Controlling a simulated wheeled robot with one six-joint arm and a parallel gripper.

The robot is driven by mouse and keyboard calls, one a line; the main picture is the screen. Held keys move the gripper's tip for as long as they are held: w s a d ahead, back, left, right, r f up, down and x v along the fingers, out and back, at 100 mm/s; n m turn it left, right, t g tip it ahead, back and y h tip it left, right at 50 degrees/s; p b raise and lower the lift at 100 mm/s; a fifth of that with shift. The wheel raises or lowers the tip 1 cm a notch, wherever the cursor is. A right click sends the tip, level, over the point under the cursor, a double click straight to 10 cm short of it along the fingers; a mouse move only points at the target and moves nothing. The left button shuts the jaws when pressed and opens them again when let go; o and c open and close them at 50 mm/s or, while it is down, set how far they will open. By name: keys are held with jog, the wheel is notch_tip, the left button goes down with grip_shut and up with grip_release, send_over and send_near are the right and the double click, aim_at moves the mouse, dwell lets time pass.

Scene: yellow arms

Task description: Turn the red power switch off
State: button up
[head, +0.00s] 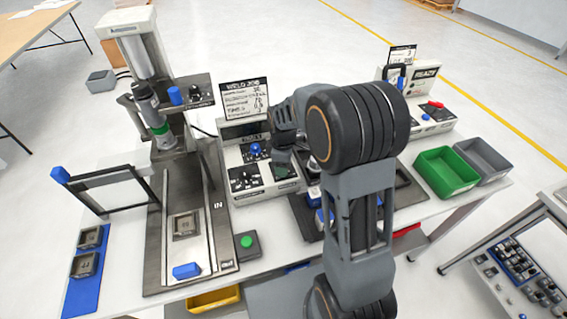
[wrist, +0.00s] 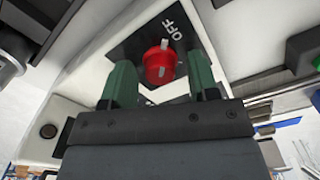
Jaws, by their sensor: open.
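The red power switch (wrist: 159,63) is a round red knob on a black plate (wrist: 133,45) in the wrist view. White OFF lettering sits above and right of it, and a small white mark below is partly hidden. In the head view my gripper (head: 283,166) is over the lower right of the white weld control box (head: 232,156), and my arm hides the switch.
The box also carries a blue knob (head: 255,149) and a black knob (head: 243,178). A green button (head: 246,241) stands in front. A press (head: 150,60) rises at left. Green (head: 447,171) and grey (head: 483,158) bins stand at right, near another control box (head: 430,116).

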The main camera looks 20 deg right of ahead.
jog(key=shift+r, duration=0.1)
notch_tip(320, 180, up, 14)
jog(key=shift+b, duration=0.35)
jog(key=shift+f, duration=0.2)
dwell(0.4)
